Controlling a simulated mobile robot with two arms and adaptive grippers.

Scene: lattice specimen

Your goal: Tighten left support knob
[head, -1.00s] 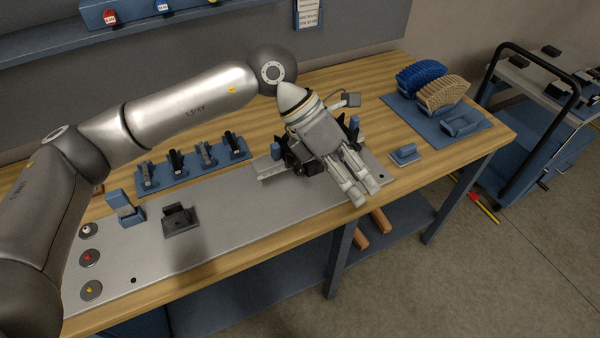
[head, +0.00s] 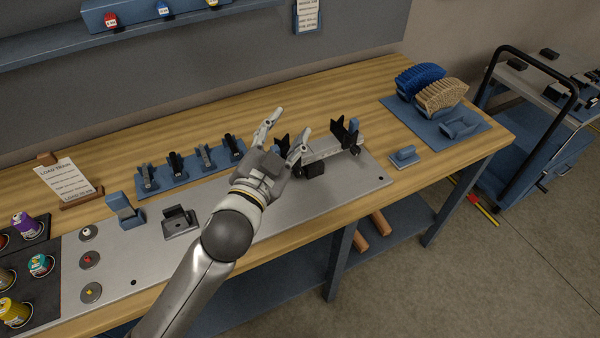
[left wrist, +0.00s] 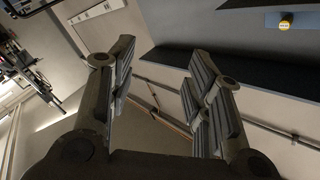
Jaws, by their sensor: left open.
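The test fixture is a light metal rail (head: 320,154) with dark supports on the grey plate of the bench. Its right black support (head: 345,132) shows, with a blue knob (head: 353,126) beside it. The left support is mostly hidden behind my left gripper, with a dark part (head: 281,141) showing between the fingers. I cannot see the left knob. My left gripper (head: 292,121) is open and empty, at the fixture's left end, fingers toward the back of the bench. Its spread fingers also show in the left wrist view (left wrist: 163,60), with no fixture between them. My right gripper is not in view.
A blue rack (head: 190,173) with several dark holders stands behind the plate. A blue block (head: 124,211) and a dark bracket (head: 179,221) stand left of the gripper. A blue tray (head: 440,120) with curved lattice pieces lies at the right. The plate's front right is clear.

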